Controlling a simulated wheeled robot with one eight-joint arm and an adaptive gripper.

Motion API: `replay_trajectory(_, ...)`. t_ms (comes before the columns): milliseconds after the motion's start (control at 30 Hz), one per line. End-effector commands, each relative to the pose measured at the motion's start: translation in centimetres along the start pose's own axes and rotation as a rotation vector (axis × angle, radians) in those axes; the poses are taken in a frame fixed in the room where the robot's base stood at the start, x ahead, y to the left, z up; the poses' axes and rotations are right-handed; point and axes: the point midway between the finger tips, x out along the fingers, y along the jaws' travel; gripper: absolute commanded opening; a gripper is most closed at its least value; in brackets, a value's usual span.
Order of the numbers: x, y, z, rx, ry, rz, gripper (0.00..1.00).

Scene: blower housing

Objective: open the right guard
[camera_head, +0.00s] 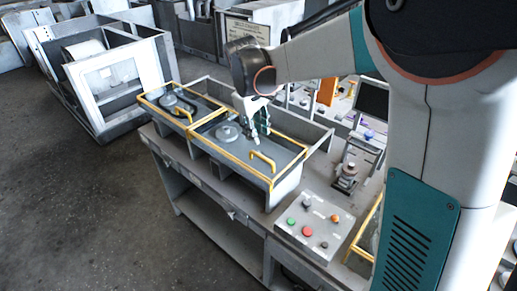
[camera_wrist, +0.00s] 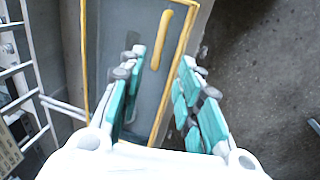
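The right guard (camera_head: 232,150) is a flat grey panel with a yellow frame and a round disc, lying shut over its housing on the bench. Its yellow bar handle (camera_head: 263,160) is near the right front edge. In the wrist view the guard (camera_wrist: 112,45) fills the middle and its handle (camera_wrist: 161,40) runs lengthwise. My gripper (camera_head: 256,134) hangs over the guard, close to the handle. In the wrist view its teal fingers (camera_wrist: 163,60) are apart with nothing held. The handle's near end appears between the fingertips; contact cannot be told.
A similar yellow-framed left guard (camera_head: 178,103) lies beside it. A button panel (camera_head: 315,222) sits on the bench to the right, with a small fixture (camera_head: 347,177) behind it. Grey metal frames (camera_head: 105,75) stand at the back left. The floor (camera_head: 75,210) at left is clear.

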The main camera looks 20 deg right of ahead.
Motion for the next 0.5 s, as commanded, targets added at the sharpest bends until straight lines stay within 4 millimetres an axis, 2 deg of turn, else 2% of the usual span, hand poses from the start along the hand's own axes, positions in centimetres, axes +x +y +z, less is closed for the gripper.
replay_trajectory(33,1.1,0.0,-0.1,0.001,0.0,0.0,0.31)
replay_trajectory(300,6.5,0.1,0.0,0.002,0.001,0.0,0.31)
replay_trajectory(500,9.4,0.0,-0.1,0.002,0.001,0.0,0.31)
